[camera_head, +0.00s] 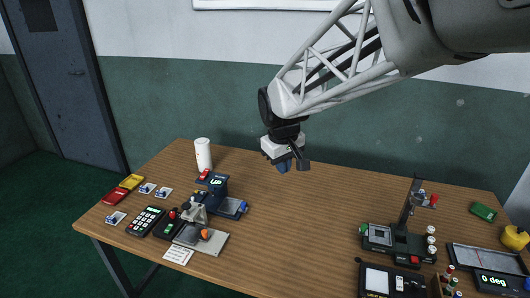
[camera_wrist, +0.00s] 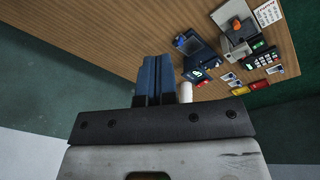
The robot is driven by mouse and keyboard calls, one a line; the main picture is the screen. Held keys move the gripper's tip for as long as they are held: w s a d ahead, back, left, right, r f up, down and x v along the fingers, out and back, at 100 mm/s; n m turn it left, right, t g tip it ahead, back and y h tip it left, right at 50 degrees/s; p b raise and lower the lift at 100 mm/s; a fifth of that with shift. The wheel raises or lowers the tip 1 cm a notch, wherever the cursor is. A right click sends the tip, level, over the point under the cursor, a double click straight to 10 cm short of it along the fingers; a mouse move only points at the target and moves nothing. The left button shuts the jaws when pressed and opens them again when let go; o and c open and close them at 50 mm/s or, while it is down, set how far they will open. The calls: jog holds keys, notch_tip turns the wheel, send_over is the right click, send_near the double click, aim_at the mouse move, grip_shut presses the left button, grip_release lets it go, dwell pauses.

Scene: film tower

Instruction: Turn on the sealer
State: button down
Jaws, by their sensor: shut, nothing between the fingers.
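My gripper (camera_head: 284,167) hangs in the air above the back middle of the wooden table. Its blue fingers (camera_wrist: 154,78) are shut with nothing between them. At the table's left, a grey press-like device with an orange knob (camera_head: 206,235) stands on a light base plate; it looks like the sealer, but I cannot read a label. It also shows in the wrist view (camera_wrist: 236,30), at the upper right. Beside it is a dark box with green and red controls (camera_head: 169,225). Behind it stands a dark blue device (camera_head: 216,184) with a lit display reading "UP". The sealer's switch cannot be made out.
A keypad unit (camera_head: 145,220), a white note (camera_head: 178,254), small cards, and red and yellow cases lie at the left. A white roll (camera_head: 203,154) stands behind. Several instruments, including one with an upright post (camera_head: 408,205), fill the right. The table's middle is clear.

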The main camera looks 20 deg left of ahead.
jog(key=a+f+n, duration=0.2)
jog(key=a+f, duration=0.1)
jog(key=a, duration=0.7)
jog(key=a+f+n, duration=0.2)
jog(key=a+f, duration=0.2)
jog(key=a, duration=0.6)
jog(key=n, duration=0.4)
send_over(170, 225)
jog(key=s, duration=0.2)
notch_tip(170, 225, down, 10)
jog(key=shift+s+r, duration=0.15)
jog(key=shift+r, duration=0.1)
jog(key=shift+d+f, duration=0.1)
jog(key=shift+f, duration=0.05)
jog(key=f, duration=0.4)
jog(key=w+f, duration=0.1)
jog(key=f, duration=0.4)
jog(key=w+f, duration=0.1)
jog(key=f, duration=0.3)
jog(key=shift+f, duration=0.3)
